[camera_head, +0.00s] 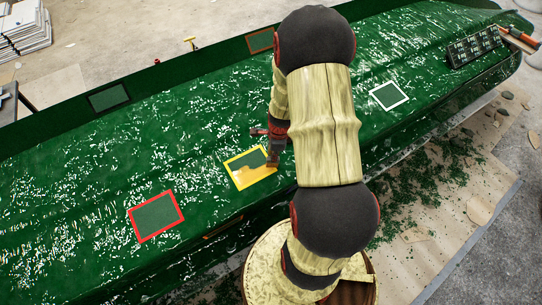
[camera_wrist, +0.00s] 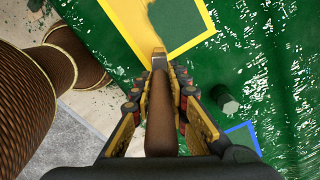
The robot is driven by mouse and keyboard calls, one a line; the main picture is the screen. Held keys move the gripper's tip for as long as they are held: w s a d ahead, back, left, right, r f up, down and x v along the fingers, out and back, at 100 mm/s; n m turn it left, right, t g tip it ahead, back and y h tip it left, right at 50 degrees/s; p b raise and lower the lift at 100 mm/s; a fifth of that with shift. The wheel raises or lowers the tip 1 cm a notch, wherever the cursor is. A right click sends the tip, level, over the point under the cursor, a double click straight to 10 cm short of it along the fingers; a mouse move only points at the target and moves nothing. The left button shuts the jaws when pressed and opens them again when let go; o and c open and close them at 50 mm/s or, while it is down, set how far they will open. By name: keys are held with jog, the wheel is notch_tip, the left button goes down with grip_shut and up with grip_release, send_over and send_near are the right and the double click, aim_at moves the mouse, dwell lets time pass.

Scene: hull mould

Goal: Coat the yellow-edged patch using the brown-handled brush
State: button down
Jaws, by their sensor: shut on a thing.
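The yellow-edged patch (camera_head: 236,180) lies on the green hull, left of my arm in the head view. Its lower part is covered in yellow-orange; its upper part is still dull green. In the wrist view the patch (camera_wrist: 127,22) shows wide yellow on the left and a green area at upper right. My gripper (camera_wrist: 161,100) is shut on the brown-handled brush (camera_wrist: 161,125), which points toward the patch. The brush tip is at the patch's lower right edge area; I cannot tell whether it touches. In the head view my gripper (camera_head: 275,140) is partly hidden by my arm.
A red-edged patch (camera_head: 156,216), white-edged patch (camera_head: 388,95), orange-edged patch (camera_head: 260,41) and dark patch (camera_head: 109,97) lie around. A blue-edged patch (camera_wrist: 243,138) and green peg (camera_wrist: 228,101) are near my gripper. A black rack (camera_head: 475,46) and an orange-handled tool (camera_head: 522,38) are at far right.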

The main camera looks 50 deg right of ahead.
jog(key=w+a+p, duration=0.6)
jog(key=a, duration=0.1)
jog(key=shift+a+r, duration=0.15)
jog(key=shift+r, duration=0.05)
dwell(1.2)
jog(key=w+a+p, duration=0.6)
jog(key=p, duration=0.5)
jog(key=shift+r+p, duration=0.35)
jog(key=shift+p, duration=0.05)
dwell(0.4)
dwell(0.4)
